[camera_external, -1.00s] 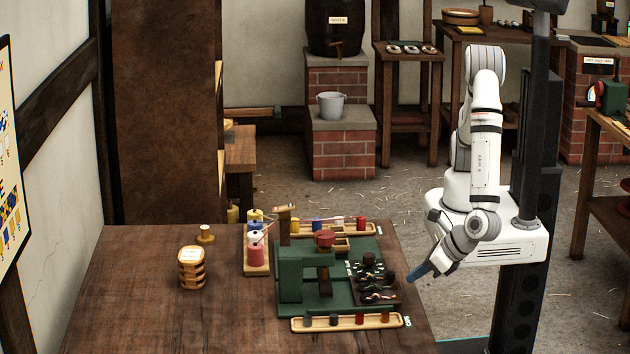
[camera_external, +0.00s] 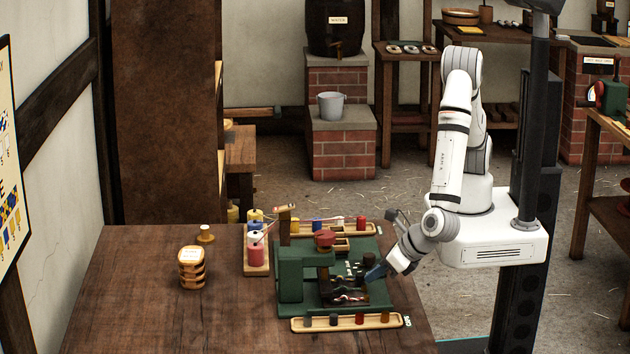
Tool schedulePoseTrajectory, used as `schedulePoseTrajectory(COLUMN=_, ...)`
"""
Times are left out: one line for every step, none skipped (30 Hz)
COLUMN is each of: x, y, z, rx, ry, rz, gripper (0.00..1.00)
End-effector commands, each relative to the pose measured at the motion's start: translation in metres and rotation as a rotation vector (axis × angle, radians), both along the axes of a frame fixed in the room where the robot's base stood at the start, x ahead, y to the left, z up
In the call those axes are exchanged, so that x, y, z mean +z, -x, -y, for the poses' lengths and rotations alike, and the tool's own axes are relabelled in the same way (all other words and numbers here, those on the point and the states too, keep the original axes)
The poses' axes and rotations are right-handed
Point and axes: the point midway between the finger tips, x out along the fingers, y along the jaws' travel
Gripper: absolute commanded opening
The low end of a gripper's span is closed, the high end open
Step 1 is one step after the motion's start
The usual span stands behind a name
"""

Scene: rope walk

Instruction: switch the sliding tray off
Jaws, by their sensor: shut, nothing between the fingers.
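The green machine (camera_external: 291,275) stands on the wooden table, with an arm and a red knob (camera_external: 325,239) on top. A dark sliding tray (camera_external: 349,299) with small dark pieces on it lies on the machine's green base (camera_external: 381,295), partly under and beside the machine's arm. My gripper (camera_external: 372,275) is shut and empty, its blue fingertips low at the right side of the tray. I cannot tell whether the tips touch the tray. They hide part of the tray's right side.
A wooden tray (camera_external: 345,322) with small spools lies in front of the machine, and another (camera_external: 300,228) behind it. A rack of thread spools (camera_external: 256,262) and a stacked wooden holder (camera_external: 192,268) stand to the left. The table's front left (camera_external: 180,325) is clear.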

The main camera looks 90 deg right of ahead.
Motion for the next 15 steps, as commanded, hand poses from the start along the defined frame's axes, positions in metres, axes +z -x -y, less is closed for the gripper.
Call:
schedulePoseTrajectory(x=-0.001, y=-0.012, z=0.001, rx=-0.002, ry=0.000, rz=0.002, gripper=0.00)
schedulePoseTrajectory(x=-0.001, y=-0.016, z=0.001, rx=-0.001, ry=0.001, rz=0.003, gripper=0.00)
schedulePoseTrajectory(x=0.000, y=-0.021, z=0.001, rx=-0.001, ry=0.001, rz=0.003, gripper=0.00)
schedulePoseTrajectory(x=0.000, y=-0.024, z=0.001, rx=0.000, ry=0.002, rz=0.004, gripper=0.00)
schedulePoseTrajectory(x=0.000, y=-0.026, z=0.001, rx=0.001, ry=0.002, rz=0.003, gripper=0.00)
schedulePoseTrajectory(x=0.001, y=-0.028, z=0.001, rx=0.001, ry=0.002, rz=0.004, gripper=0.00)
schedulePoseTrajectory(x=0.001, y=-0.029, z=0.001, rx=0.001, ry=0.002, rz=0.004, gripper=0.00)
schedulePoseTrajectory(x=0.001, y=-0.029, z=0.001, rx=0.001, ry=0.002, rz=0.004, gripper=0.00)
schedulePoseTrajectory(x=0.001, y=-0.029, z=0.001, rx=0.001, ry=0.002, rz=0.004, gripper=0.00)
schedulePoseTrajectory(x=0.002, y=-0.029, z=0.001, rx=0.001, ry=0.003, rz=0.005, gripper=0.00)
schedulePoseTrajectory(x=0.002, y=-0.029, z=0.001, rx=0.001, ry=0.003, rz=0.005, gripper=0.00)
schedulePoseTrajectory(x=0.002, y=-0.030, z=0.001, rx=0.002, ry=0.002, rz=0.006, gripper=0.00)
schedulePoseTrajectory(x=0.002, y=-0.030, z=0.001, rx=0.002, ry=0.002, rz=0.006, gripper=0.00)
schedulePoseTrajectory(x=0.002, y=-0.030, z=0.001, rx=0.002, ry=0.003, rz=0.007, gripper=0.00)
schedulePoseTrajectory(x=0.002, y=-0.030, z=0.000, rx=0.001, ry=0.002, rz=0.007, gripper=0.00)
